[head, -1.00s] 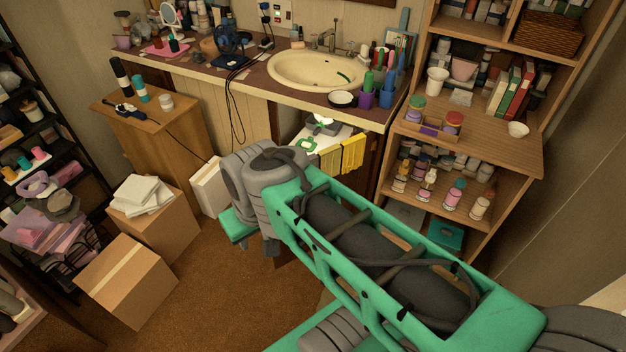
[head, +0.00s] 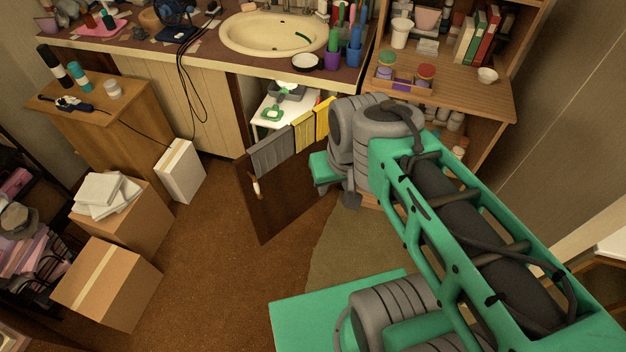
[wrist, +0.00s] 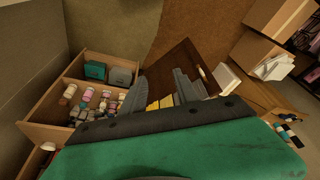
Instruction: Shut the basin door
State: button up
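The basin door (head: 285,205) is a dark brown panel below the counter, standing wide open into the room. It has a pale handle (head: 256,188). Grey and yellow towels (head: 303,132) hang at its top. In the wrist view the door (wrist: 170,66) lies ahead, with the towels in front of it. My gripper (head: 350,198) is just right of the door in the head view, mostly hidden behind my wrist. The basin (head: 272,36) is set in the counter above.
Open shelves (head: 450,90) with jars and bottles stand right of the cabinet. A white box (head: 181,172) and cardboard boxes (head: 108,285) stand on the left. The carpet (head: 215,255) between the boxes and the door is clear.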

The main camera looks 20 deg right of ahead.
aim_at(288, 190)
jog(key=z, duration=0.3)
jog(key=k, duration=0.3)
jog(key=u, duration=1.35)
jog(key=i, duration=0.85)
jog(key=u, duration=0.25)
